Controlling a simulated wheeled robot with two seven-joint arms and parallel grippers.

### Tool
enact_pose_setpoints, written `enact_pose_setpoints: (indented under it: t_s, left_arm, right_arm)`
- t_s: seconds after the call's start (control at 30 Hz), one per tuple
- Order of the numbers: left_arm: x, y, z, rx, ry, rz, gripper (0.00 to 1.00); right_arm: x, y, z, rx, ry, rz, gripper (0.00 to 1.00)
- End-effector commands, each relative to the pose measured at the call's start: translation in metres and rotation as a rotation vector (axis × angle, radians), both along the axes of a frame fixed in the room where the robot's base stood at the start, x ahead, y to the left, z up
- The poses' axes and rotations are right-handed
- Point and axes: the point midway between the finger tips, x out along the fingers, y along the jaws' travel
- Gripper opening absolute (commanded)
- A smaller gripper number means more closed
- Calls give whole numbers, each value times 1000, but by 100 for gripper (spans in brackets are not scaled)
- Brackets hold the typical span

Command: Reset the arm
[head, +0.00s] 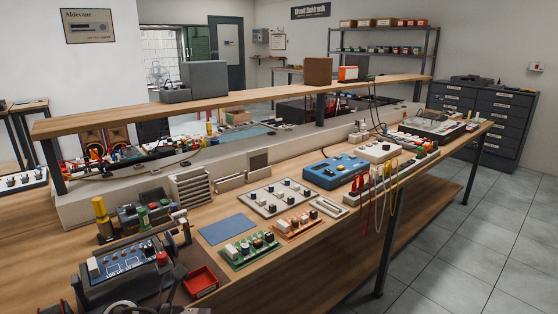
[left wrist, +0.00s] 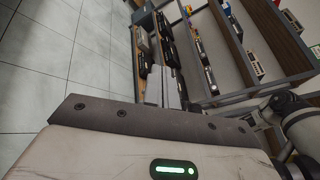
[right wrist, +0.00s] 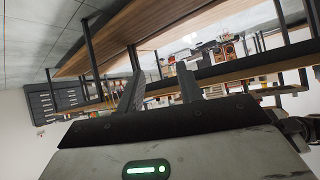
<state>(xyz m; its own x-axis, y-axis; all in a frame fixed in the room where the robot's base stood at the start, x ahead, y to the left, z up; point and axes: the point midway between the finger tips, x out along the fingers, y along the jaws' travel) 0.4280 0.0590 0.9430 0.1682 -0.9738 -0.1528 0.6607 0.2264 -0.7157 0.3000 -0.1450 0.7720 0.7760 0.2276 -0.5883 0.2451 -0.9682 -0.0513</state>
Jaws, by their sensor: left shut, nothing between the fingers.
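A long wooden workbench (head: 290,245) carries circuit boards, a blue box (head: 336,170), a red tray (head: 201,281) and tools. A raised shelf (head: 250,93) runs along it. Grey drawer cabinets (head: 500,125) stand at the back right. The tiled floor (head: 470,255) at right is clear.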

Motion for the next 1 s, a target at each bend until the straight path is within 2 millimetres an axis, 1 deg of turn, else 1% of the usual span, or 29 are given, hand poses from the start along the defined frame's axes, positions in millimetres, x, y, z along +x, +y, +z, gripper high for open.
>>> enact_pose_setpoints:
  t_s: [0.03,0.07,0.1,0.17,0.2,0.27,0.3,0.37,0.4,0.47,0.5,0.6,0.7,0.77,1.0]
  left_arm:
    - [-5,-13,5,-177,158,112,0]
    - [-4,-16,8,-278,259,187,0]
    - [-2,-14,8,-410,402,289,0]
    - [1,-5,1,-598,629,448,0]
    - [2,6,-10,-718,787,557,0]
    - [-4,25,-36,-887,1031,724,0]
    - [-12,38,-57,-995,1191,837,0]
    - [-31,57,-91,-1137,1421,1000,0]
    - [-45,66,-111,-1214,1549,1092,0]
    - [-68,77,-136,-1305,1704,1208,0]
    - [-82,81,-149,-1353,1790,1272,0]
    - [-110,88,-172,-1437,1943,1391,0]
    - [-126,91,-182,-1480,2018,1449,0]
    - [-129,91,-184,-1486,2033,1462,0]
    - [-129,91,-184,-1486,2033,1462,0]
  right_arm:
    - [0,-1,-1,-2,1,-1,36]
    - [0,-1,-2,-3,2,-2,36]
    - [0,-1,-4,-5,3,-2,36]
    - [0,-2,-5,-7,4,-1,36]
    - [-1,-2,-6,-8,5,-2,36]
    - [-1,-2,-8,-12,7,-2,36]
    - [-1,-3,-9,-13,7,-3,36]
    - [-1,-3,-11,-15,10,-3,36]
    - [-2,-4,-12,-17,10,-3,36]
    - [-2,-4,-13,-18,11,-3,36]
    - [-2,-4,-13,-19,12,-3,36]
    - [-2,-4,-14,-20,12,-3,36]
    - [-2,-4,-15,-22,12,-3,36]
    - [-2,-5,-15,-22,12,-3,36]
    - [-2,-5,-15,-22,12,-3,36]
